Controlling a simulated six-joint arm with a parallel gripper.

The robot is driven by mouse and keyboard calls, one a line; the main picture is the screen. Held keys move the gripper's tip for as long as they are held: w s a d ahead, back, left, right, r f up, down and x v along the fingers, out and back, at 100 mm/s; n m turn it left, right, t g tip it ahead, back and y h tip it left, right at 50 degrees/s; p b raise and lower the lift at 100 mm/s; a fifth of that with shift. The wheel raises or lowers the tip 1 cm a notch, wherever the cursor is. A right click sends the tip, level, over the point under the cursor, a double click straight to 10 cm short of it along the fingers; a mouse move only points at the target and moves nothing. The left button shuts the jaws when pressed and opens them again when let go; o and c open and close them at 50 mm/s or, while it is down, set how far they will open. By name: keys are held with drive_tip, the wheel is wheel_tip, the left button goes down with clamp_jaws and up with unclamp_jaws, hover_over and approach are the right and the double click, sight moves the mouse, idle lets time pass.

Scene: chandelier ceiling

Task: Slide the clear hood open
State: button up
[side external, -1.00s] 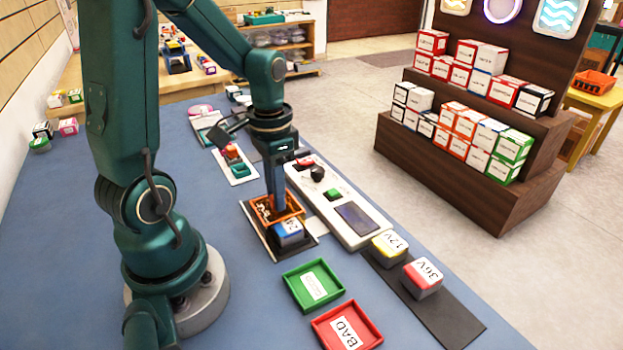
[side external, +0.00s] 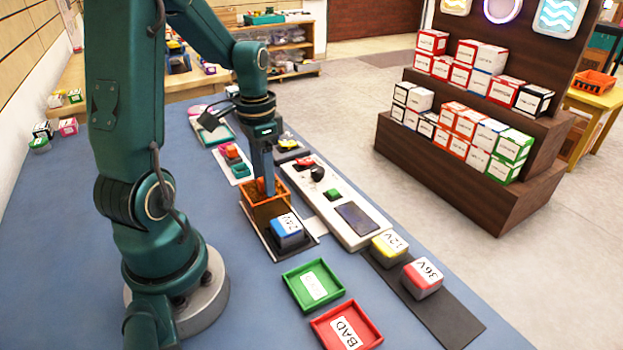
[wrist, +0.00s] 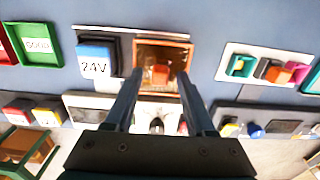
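The clear hood (side external: 283,207) is an orange-edged box with see-through faces, on a dark base plate (side external: 300,247). It stands beside a blue-topped block (side external: 287,229) marked 24V, which is in the open. In the wrist view the hood (wrist: 187,45) is right of the 24V block (wrist: 95,60). My gripper (side external: 262,187) is low at the hood. In the wrist view my gripper (wrist: 158,76) has its fingers spread, one on each side of a small orange block (wrist: 160,75) on the hood. Gaps show between block and fingers; finger contact with the hood is unclear.
A white control panel (side external: 330,200) runs along the hood's right side. A yellow block (side external: 389,243) and a red block (side external: 423,279) stand on a black strip. Green (side external: 290,283) and red BAD (side external: 317,324) trays lie in front. The blue table is clear between my base and the plate.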

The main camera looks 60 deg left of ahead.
drive_tip(key=shift+r, duration=2.55)
wheel_tip(320, 180, up, 5)
drive_tip(key=shift+c, duration=0.3)
clamp_jaws()
